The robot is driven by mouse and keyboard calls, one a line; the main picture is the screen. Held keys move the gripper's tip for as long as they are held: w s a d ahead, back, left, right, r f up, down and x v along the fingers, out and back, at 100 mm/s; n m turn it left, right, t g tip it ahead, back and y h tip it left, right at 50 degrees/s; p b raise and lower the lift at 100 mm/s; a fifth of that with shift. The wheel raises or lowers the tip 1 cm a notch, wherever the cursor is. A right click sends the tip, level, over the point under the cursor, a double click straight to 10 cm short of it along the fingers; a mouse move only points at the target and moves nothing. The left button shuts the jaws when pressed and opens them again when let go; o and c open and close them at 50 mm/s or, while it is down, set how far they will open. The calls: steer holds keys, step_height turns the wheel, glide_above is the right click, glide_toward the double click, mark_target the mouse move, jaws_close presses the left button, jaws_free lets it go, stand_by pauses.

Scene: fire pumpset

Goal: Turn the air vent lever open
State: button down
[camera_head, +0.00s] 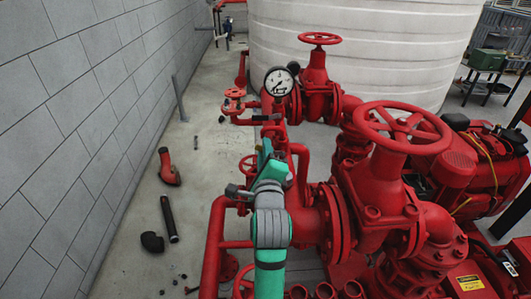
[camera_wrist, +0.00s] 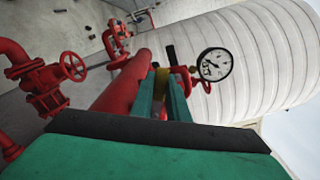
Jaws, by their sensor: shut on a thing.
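My gripper (camera_wrist: 168,94) points away from the wrist camera, its two teal fingers close together. Between the fingertips is a small dark yellow piece (camera_wrist: 181,75), which I take to be the air vent lever; most of it is hidden by the fingers. In the head view my gripper (camera_head: 264,156) is among the red pipes below the pressure gauge (camera_head: 279,81). The lever cannot be made out there. The gauge also shows in the wrist view (camera_wrist: 214,64), just right of the fingertips. How far the lever is turned cannot be told.
A red gate valve with a large handwheel (camera_head: 401,127) stands close to the right of my arm. A smaller handwheel valve (camera_head: 319,39) is behind. A grey block wall (camera_head: 70,120) bounds the left; loose pipe pieces (camera_head: 169,218) lie on the floor between.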

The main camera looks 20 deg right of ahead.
steer(key=shift+s+d+r+m, duration=0.1)
steer(key=shift+d+r+m, duration=0.05)
steer(key=shift+r+m, duration=0.35)
steer(key=shift+s+d+r+m, duration=0.15)
steer(key=shift+r+m, duration=0.2)
steer(key=shift+m, duration=0.25)
steer(key=shift+w, duration=0.1)
steer(key=c, duration=1.7)
jaws_free()
steer(key=shift+f, duration=0.3)
